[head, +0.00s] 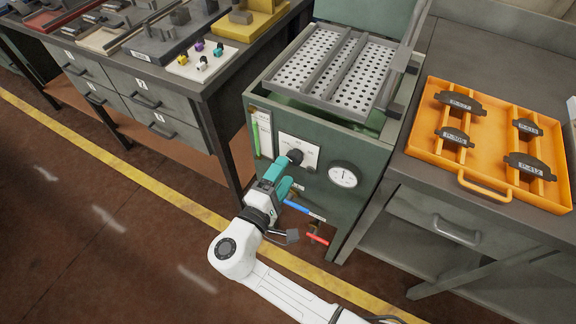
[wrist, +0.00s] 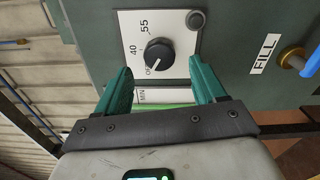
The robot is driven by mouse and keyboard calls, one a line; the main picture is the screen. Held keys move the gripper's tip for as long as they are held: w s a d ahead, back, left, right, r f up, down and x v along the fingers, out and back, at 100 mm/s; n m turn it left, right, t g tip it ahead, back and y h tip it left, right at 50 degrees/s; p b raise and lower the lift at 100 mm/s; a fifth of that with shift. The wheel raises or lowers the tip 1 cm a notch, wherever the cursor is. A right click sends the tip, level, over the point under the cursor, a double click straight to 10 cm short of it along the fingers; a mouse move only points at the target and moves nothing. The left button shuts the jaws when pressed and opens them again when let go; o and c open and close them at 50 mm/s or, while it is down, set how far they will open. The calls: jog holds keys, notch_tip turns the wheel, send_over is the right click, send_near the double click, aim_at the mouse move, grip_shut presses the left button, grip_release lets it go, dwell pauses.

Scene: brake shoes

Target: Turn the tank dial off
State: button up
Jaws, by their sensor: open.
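The tank dial is a black round knob (wrist: 158,57) on a white plate (wrist: 180,30) marked OFF, 40 and 55. Its pointer line is aimed at the lower left, toward the OFF mark. In the head view the knob (head: 295,156) is on the front of the green tank (head: 330,200), just beyond my gripper's tip. My gripper (head: 282,177) has teal fingers. In the wrist view the gripper (wrist: 163,85) is open and empty, with one finger on each side below the knob, apart from it.
A round gauge (head: 344,175) is right of the dial. A blue-handled valve (head: 303,210) and a red-handled valve (head: 318,239) sit below. A green sight tube (head: 256,135) is at left. An orange tray (head: 420,148) with brake shoes lies on the right bench.

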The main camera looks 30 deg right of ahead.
jog(key=v, duration=0.7)
dwell(0.4)
jog(key=s+d+f+m+g+y+p, duration=0.1)
jog(key=s+d+f+m+g+y, duration=0.2)
jog(key=s+d+g, duration=0.4)
jog(key=s+d+f+m+g+y+p, duration=0.25)
jog(key=s+d, duration=0.25)
jog(key=d, duration=0.5)
jog(key=s+r+m+y+p, duration=0.1)
jog(key=s+r+m+y, duration=0.2)
jog(key=s+y, duration=0.6)
jog(key=shift+s+m+p, duration=0.3)
jog(key=shift+s+m, duration=0.25)
jog(key=shift+s, duration=0.55)
